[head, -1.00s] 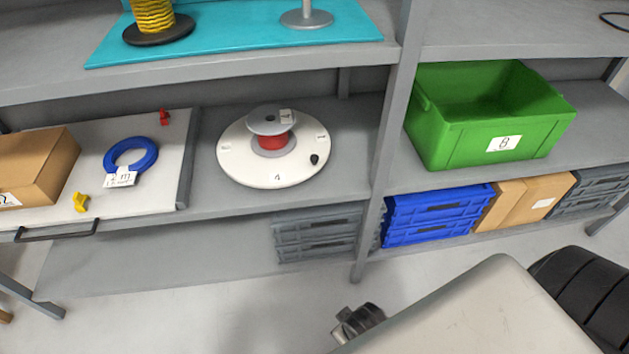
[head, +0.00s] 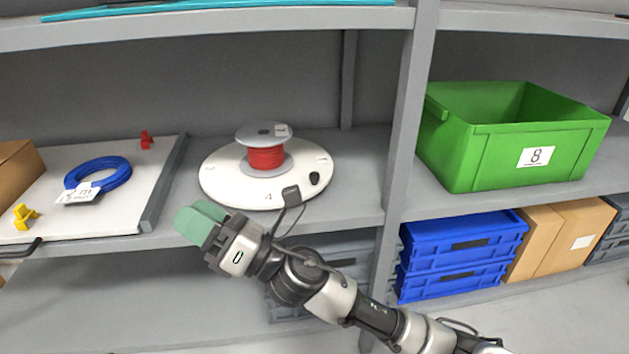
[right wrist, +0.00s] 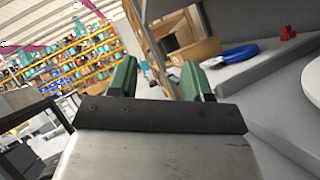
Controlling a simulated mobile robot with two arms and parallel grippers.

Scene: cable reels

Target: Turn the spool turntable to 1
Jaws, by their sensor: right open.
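The spool turntable (head: 225,185) is a round white disc on the middle shelf in the head view. A grey spool with red wire (head: 265,158) stands on it. The number 4 is on the disc's front edge, and a 1 seems to be at its right side. A black knob (head: 314,178) sits on the disc's right front. My right gripper (head: 200,222) is open and empty, in front of the disc's left front edge and apart from the knob. Its green fingers also show in the right wrist view (right wrist: 162,80), with the disc's edge (right wrist: 313,82) at the far right. My left gripper is out of view.
Left of the turntable lies a pale sliding tray (head: 120,205) with a blue cable coil (head: 98,178), a red clip (head: 146,139) and a yellow clip (head: 24,216). A shelf upright (head: 405,130) separates the turntable from a green bin (head: 470,155). Blue crates (head: 460,255) stand below.

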